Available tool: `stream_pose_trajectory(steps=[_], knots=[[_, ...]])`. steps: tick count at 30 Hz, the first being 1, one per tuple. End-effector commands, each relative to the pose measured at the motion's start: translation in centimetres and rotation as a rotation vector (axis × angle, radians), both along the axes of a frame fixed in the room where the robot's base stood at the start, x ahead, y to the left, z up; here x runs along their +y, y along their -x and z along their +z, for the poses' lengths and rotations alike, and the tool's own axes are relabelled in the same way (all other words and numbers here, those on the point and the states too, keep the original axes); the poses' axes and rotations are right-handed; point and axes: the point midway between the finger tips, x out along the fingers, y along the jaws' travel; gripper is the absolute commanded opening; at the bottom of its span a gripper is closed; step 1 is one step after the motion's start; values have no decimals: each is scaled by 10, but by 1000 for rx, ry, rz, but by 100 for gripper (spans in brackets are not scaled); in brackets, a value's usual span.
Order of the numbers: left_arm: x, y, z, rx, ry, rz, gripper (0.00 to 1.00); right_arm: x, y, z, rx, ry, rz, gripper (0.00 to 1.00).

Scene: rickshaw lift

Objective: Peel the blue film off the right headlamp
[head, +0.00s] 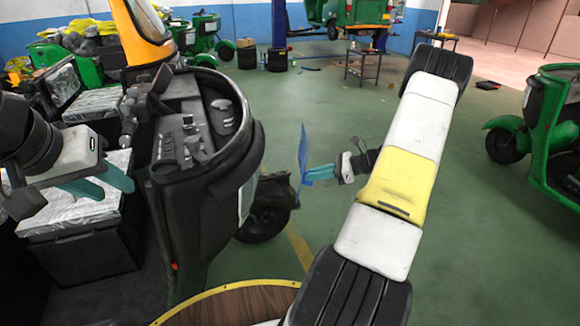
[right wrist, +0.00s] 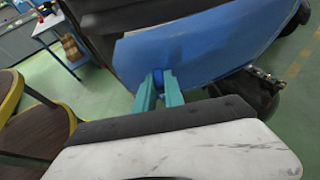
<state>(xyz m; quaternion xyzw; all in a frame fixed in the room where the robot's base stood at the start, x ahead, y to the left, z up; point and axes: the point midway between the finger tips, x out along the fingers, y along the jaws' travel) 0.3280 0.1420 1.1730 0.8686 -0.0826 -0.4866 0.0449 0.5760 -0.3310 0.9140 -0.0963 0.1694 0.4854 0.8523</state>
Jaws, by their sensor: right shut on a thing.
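The blue film (head: 303,150) stands nearly edge-on to the right of the black rickshaw front (head: 215,215) in the head view. In the right wrist view the film (right wrist: 205,45) is a broad, curved blue sheet in front of dark bodywork. My right gripper (head: 308,175) is shut on the film's lower part, and its teal fingers pinch a darker blue bit in the right wrist view (right wrist: 159,80). The right headlamp cannot be made out; whether the film touches it I cannot tell. My left gripper (head: 108,187) has its teal fingers apart, left of the dashboard, holding nothing visible.
A wooden round top with a yellow rim (head: 240,300) is at the bottom. Black boxes with plastic-wrapped tops (head: 75,215) stand at left. Another green rickshaw (head: 555,125) is at right. Green floor (head: 470,220) is open between.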

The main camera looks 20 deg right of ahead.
Motion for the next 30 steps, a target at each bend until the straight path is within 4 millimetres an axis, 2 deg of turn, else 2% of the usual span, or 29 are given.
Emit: stream_pose_trajectory(steps=[16,26,30], knots=[[0,0,0,0,0,0,36,-32,19,15,-1,2,-1,0],[0,0,0,0,0,0,36,-33,19,16,0,0,-1,0],[0,0,0,0,0,0,36,-18,15,14,1,-2,-5,0]])
